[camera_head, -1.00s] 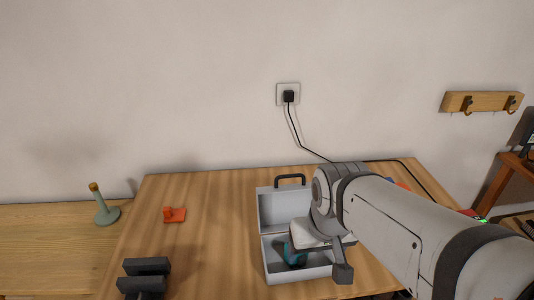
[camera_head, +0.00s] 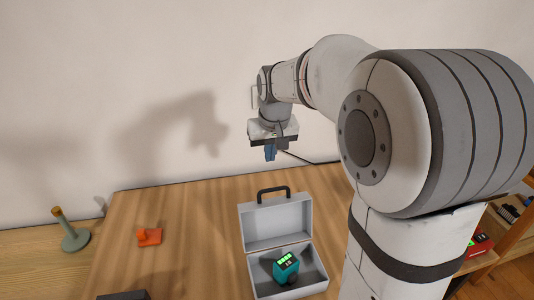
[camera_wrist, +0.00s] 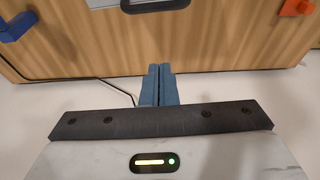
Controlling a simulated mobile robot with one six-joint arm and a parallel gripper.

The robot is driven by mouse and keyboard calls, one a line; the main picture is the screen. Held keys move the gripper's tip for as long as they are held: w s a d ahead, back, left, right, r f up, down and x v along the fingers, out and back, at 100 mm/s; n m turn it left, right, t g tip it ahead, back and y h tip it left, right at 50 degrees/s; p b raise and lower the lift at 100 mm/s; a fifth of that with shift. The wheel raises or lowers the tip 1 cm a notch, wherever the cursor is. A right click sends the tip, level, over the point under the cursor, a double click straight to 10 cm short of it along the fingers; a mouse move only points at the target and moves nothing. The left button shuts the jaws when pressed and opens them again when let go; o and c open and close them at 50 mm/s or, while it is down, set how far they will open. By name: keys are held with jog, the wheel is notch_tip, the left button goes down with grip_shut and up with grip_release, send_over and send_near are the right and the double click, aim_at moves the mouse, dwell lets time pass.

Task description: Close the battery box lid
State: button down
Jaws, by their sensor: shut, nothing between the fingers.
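The battery box (camera_head: 249,265) is a grey case standing on the wooden table, with its lid (camera_head: 277,222) open and upright at the back. A black handle (camera_head: 273,189) is on the lid's top edge; a dark handle also shows at the top of the wrist view (camera_wrist: 155,4). A teal battery (camera_head: 286,268) with a green display sits inside the box. My gripper (camera_head: 270,153) is raised above and behind the lid, near the wall, apart from the box. Its blue fingers are together and empty in the wrist view (camera_wrist: 159,84).
An orange object (camera_head: 149,237) lies on the table left of the box. A green stand (camera_head: 73,238) is farther left. A black cable (camera_wrist: 90,79) runs along the table's back edge. The table (camera_head: 195,225) left of the box is mostly clear.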

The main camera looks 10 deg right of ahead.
notch_tip(320, 180, down, 8)
jog(key=s+p, duration=0.1)
jog(key=s, duration=0.1)
jog(key=shift+a+r, duration=0.2)
jog(key=shift+r, duration=0.05)
jog(key=shift+d, duration=0.1)
dwell(0.3)
